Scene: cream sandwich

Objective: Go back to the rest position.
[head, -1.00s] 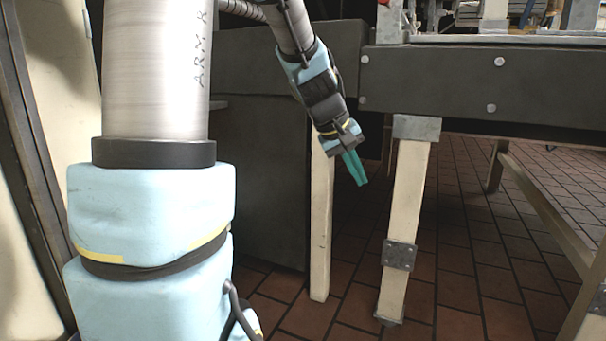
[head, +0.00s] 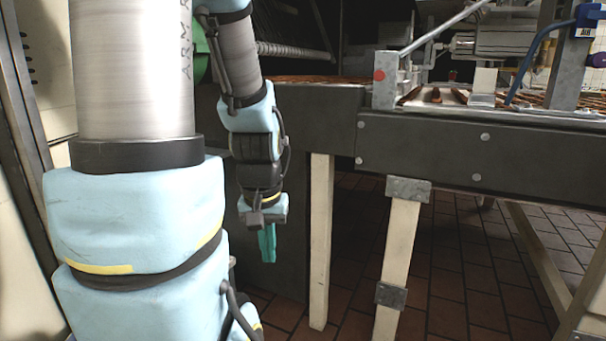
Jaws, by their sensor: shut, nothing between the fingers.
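My gripper (head: 267,243) hangs at the end of my arm, left of the middle in the head view. Its green fingers point straight down and are shut with nothing between them. It hangs in front of a dark panel below the level of the conveyor bench (head: 520,150), to the left of the bench's pale legs, and appears apart from them.
The bench's dark side rail runs across the right. Its pale legs (head: 397,260) stand on a brown tiled floor (head: 465,285). A post with a red button (head: 380,75) rises at its corner. Several brown bars (head: 435,95) lie on top. A pale wall is at far left.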

